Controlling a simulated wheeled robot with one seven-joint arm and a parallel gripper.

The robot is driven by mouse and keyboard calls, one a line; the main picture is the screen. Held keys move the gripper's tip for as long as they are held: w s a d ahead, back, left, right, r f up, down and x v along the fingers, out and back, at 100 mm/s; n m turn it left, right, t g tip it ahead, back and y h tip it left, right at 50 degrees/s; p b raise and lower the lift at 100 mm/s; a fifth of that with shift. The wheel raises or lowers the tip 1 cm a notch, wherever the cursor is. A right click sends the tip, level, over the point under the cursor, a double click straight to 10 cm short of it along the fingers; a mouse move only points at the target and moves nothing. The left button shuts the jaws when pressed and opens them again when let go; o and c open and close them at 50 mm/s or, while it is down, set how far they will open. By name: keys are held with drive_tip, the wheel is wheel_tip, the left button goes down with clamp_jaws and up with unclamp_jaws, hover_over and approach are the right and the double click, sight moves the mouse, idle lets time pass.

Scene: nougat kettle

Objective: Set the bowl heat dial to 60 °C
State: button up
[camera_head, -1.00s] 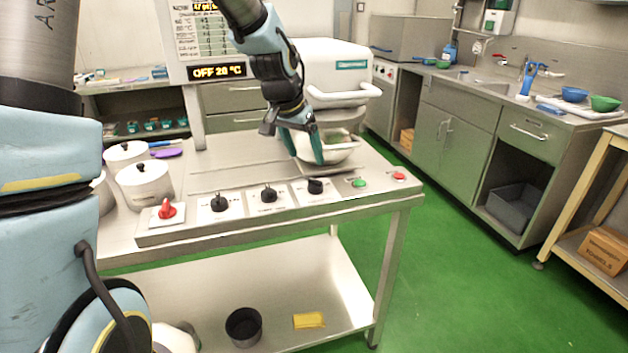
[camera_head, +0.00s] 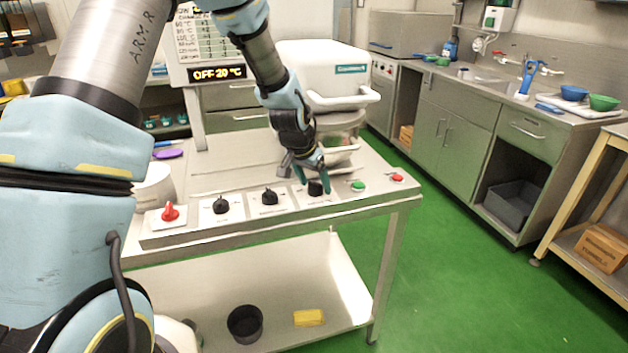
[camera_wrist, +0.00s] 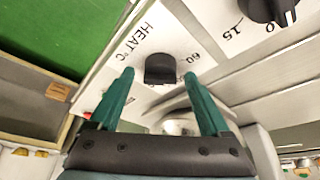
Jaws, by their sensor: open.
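The heat dial (camera_head: 315,187) is a black knob on a white plate at the right of the dial row on the panel. In the wrist view the dial (camera_wrist: 160,69) sits beyond and between the fingertips; its plate reads "HEAT °C", with "60" at the right. My gripper (camera_head: 313,186) is open, its two green fingers around or just above the dial; I cannot tell if they touch it. In the wrist view my gripper (camera_wrist: 159,76) also shows open and empty. The display (camera_head: 217,73) reads "OFF 20 °C".
Two more black dials (camera_head: 269,196) (camera_head: 221,205) and a red knob (camera_head: 169,212) stand to the left on the panel. A green button (camera_head: 358,186) and a red button (camera_head: 397,178) are to the right. The white machine (camera_head: 322,72) stands behind.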

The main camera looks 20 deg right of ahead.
drive_tip(key=shift+c, duration=0.4)
clamp_jaws()
drive_tip(key=shift+s+d+f+n+t+b, duration=0.15)
drive_tip(key=shift+n+t+b, duration=0.15)
drive_tip(key=shift+n+b, duration=0.7)
drive_tip(key=shift+n+t+y+b, duration=0.35)
drive_tip(key=shift+n+y, duration=0.35)
drive_tip(key=shift+n, duration=0.6)
drive_tip(key=shift+o, duration=0.4)
unclamp_jaws()
drive_tip(key=shift+r, duration=0.25)
